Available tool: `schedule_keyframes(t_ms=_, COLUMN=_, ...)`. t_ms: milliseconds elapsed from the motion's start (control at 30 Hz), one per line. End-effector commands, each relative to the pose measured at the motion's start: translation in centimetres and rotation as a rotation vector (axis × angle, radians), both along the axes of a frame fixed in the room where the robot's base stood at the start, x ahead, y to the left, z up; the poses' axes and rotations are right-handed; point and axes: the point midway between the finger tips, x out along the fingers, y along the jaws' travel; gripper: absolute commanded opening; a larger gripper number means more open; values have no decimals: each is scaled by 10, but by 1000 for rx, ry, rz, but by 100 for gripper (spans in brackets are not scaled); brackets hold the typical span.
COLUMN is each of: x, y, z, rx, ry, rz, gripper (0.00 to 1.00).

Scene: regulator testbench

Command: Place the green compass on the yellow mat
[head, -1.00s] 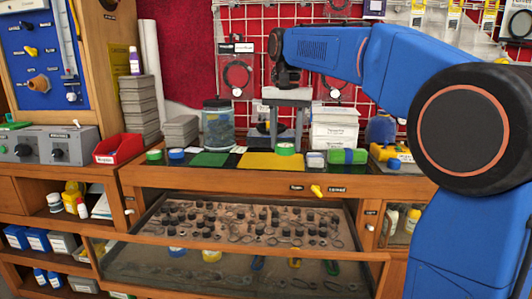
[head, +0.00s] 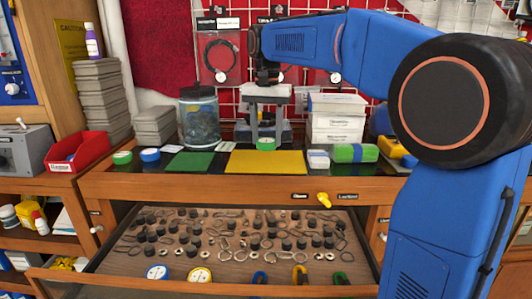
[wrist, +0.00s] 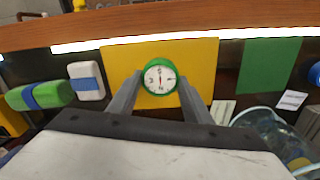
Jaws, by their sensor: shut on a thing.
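The green compass (head: 266,144), a green ring with a white dial, is held between the fingertips of my gripper (head: 266,138). In the wrist view the compass (wrist: 159,76) is dial-up between the two fingers of my gripper (wrist: 158,84), with the yellow mat (wrist: 200,60) behind it. In the head view the yellow mat (head: 265,164) lies on the dark bench top, and the compass shows at its back edge. I cannot tell clearly how high the compass is above the mat.
A green mat (head: 190,163) lies left of the yellow mat, with a green round item (head: 122,157) and a blue one (head: 150,154) further left. A white block (head: 318,159) and a green-blue roll (head: 355,153) sit close on the right. A jar (head: 200,118) stands behind.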

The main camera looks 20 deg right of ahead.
Motion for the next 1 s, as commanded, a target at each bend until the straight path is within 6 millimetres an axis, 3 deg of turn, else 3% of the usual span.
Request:
schedule_keyframes(t_ms=267, x=0, y=0, z=-19, rx=0, ry=0, rz=0, gripper=22)
schedule_keyframes(t_ms=533, x=0, y=0, z=-52, rx=0, ry=0, rz=0, gripper=22)
schedule_keyframes(t_ms=900, x=0, y=0, z=-56, rx=0, ry=0, rz=0, gripper=22)
schedule_keyframes(t_ms=933, x=0, y=0, z=-56, rx=0, ry=0, rz=0, gripper=47)
schedule_keyframes(t_ms=1000, x=0, y=0, z=-56, rx=0, ry=0, rz=0, gripper=64)
